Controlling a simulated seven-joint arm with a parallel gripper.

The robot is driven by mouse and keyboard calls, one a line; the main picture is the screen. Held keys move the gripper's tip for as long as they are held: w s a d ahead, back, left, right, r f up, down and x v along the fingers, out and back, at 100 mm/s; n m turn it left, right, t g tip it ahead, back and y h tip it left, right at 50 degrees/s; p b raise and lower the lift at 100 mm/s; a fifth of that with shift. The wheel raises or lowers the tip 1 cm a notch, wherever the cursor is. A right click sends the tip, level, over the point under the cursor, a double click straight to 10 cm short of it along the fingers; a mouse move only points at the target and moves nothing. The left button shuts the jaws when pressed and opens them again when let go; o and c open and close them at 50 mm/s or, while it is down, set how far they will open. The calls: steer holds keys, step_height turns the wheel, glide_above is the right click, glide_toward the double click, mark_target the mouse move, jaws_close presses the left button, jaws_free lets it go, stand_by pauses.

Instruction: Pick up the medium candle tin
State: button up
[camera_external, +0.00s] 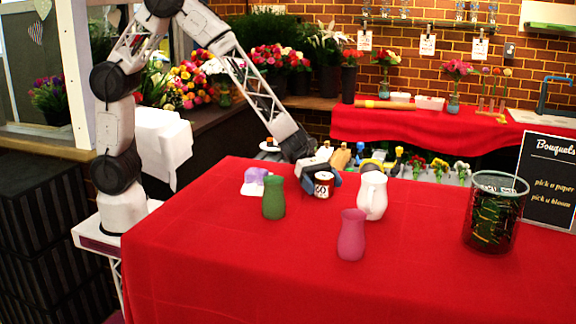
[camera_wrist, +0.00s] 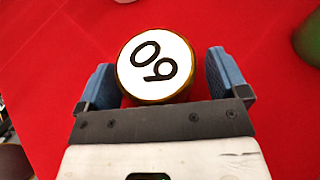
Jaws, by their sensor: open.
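A small round tin with a white lid marked with black digits and a gold rim, which looks like the candle tin (camera_wrist: 154,65), sits between my gripper's fingers in the wrist view. In the external view the tin (camera_external: 323,186) stands on the red tablecloth near the back edge, with a dark and white side. My gripper (camera_wrist: 162,82) is open, with one blue finger on each side of the tin. A small gap shows beside the right finger; the left finger is very close to the rim. My gripper (camera_external: 320,180) also shows low over the table in the external view.
A green vase (camera_external: 273,197) stands left of the tin, a white pitcher (camera_external: 372,196) close at its right, and a pink vase (camera_external: 351,235) in front. A purple and white item (camera_external: 254,182) lies farther left. A dark glass container (camera_external: 495,212) stands right. The front tablecloth is clear.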

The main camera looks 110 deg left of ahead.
mark_target(324, 175)
steer(key=shift+c, duration=0.3)
steer(key=c, duration=1)
steer(key=shift+r, duration=0.1)
steer(key=shift+r, duration=4.9)
